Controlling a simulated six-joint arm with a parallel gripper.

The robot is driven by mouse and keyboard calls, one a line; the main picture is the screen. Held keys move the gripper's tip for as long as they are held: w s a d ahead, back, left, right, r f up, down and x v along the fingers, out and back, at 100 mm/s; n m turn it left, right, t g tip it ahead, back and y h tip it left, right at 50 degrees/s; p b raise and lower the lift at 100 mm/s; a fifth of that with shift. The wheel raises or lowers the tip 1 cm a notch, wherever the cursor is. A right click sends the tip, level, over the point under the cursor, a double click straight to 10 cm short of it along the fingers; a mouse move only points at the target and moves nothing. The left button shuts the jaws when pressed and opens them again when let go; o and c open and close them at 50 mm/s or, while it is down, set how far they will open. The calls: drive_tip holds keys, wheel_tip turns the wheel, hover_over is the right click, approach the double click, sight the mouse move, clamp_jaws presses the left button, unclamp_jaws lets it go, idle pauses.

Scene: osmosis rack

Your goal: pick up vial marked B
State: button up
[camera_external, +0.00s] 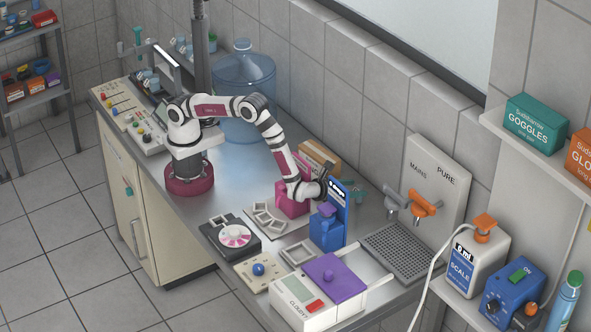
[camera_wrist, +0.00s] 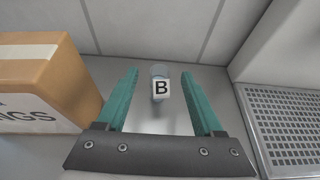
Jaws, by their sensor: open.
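The vial marked B (camera_wrist: 160,88) stands upright on the metal counter in the wrist view, clear with a white label bearing a black B. My gripper (camera_wrist: 160,76) is open, and its two teal fingers lie one on each side of the vial in the picture, with gaps to both. I cannot tell how far the vial reaches in between the fingers. In the external view my gripper (camera_external: 359,194) is partly hidden behind an upright blue display panel (camera_external: 339,203). I cannot make out the vial there.
A cardboard box (camera_wrist: 45,80) stands close on the left of my gripper. A grey drain grid (camera_wrist: 288,125) lies to the right, and the tiled wall (camera_wrist: 150,28) is behind the vial. A blue device (camera_external: 325,230) and a pink block (camera_external: 293,199) stand near my arm.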

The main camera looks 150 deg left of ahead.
sight(357, 203)
drive_tip(key=shift+a+f, duration=1.05)
drive_tip(key=shift+f, duration=0.05)
drive_tip(key=shift+a+f, duration=0.1)
drive_tip(key=shift+a, duration=0.25)
clamp_jaws()
